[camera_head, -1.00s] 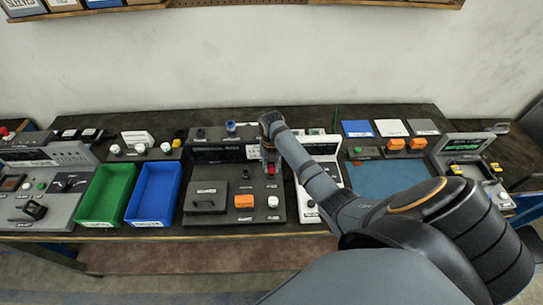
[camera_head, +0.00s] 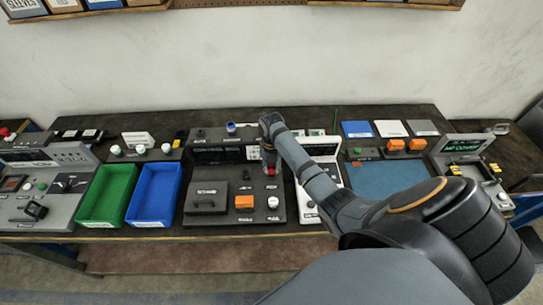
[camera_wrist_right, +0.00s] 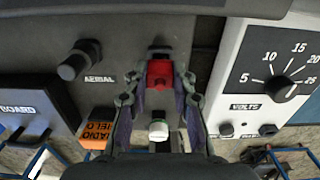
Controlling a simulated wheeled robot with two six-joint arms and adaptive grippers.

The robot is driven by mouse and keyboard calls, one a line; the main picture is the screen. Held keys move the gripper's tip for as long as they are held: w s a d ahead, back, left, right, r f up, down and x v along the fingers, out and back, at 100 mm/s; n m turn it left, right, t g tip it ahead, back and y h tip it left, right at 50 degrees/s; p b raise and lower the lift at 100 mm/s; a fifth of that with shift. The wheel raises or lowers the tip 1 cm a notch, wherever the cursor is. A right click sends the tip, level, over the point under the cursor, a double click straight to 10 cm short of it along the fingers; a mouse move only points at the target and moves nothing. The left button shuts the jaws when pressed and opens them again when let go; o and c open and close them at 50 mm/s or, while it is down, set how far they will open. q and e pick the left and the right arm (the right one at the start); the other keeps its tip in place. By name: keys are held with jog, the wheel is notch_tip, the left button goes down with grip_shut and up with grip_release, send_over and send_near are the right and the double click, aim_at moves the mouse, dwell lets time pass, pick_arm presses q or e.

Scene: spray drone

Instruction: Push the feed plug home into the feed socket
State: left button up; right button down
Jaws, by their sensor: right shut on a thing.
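A red block (camera_wrist_right: 160,74), which I take to be the feed plug, sits between my right gripper's fingertips (camera_wrist_right: 158,84) in the wrist view. The right gripper is shut on its two sides. In the head view my right gripper (camera_head: 269,158) is over the right part of the dark control box, and a bit of the red plug (camera_head: 270,171) shows below it. A small dark fitting (camera_wrist_right: 160,50) lies just beyond the plug; it may be the feed socket. I cannot tell how far the plug is seated. My left gripper is out of view.
A black knob marked AERIAL (camera_wrist_right: 78,62) stands left of the gripper. A white-topped knob (camera_wrist_right: 158,130) lies below the plug, with an orange block (camera_wrist_right: 97,140) to its left. The white volts meter (camera_wrist_right: 265,75) is close on the right. Green (camera_head: 79,205) and blue (camera_head: 131,210) trays stand left.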

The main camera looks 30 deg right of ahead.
aim_at(272, 168)
jog(key=shift+f+b, duration=0.7)
jog(key=shift+f, duration=0.55)
jog(key=c, duration=1)
grip_release()
jog(key=shift+c, duration=0.2)
jog(key=shift+r, duration=0.1)
jog(key=shift+r, duration=0.3)
notch_tip(272, 168, up, 11)
jog(key=shift+r, duration=0.2)
jog(key=shift+s+f, duration=0.1)
